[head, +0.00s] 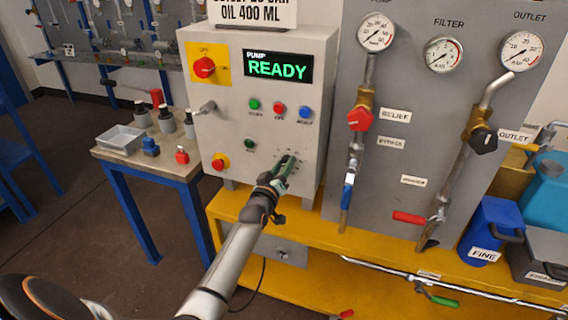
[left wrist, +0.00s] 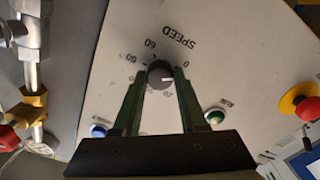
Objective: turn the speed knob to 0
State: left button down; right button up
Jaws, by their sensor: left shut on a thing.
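The speed knob (left wrist: 157,75) is a small dark round knob on the grey panel under the word SPEED, with numbers around it. The left wrist view shows it upside down; the knob's white mark points to the right in the picture, a little below the 0. My left gripper (left wrist: 160,72) is shut on the knob, one green finger on each side. In the head view my left gripper (head: 287,163) reaches the lower right of the control box (head: 228,130) and hides the knob. My right gripper is not in view.
The box carries a green READY display (head: 277,67), a red rotary switch (head: 204,67), small coloured buttons and a red emergency button (head: 220,162). Right of it stands a gauge panel (head: 420,110) with valves and pipes. A side table (head: 107,153) holds bottles and a tray.

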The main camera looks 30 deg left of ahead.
pick_arm(q)
jog(key=shift+n, duration=1.2)
jog(key=shift+c, duration=2.2)
grip_release()
jog(key=v, duration=1.2)
jog(key=shift+s+p, duration=0.3)
jog(key=shift+p, duration=0.15)
jog(key=shift+f, duration=0.1)
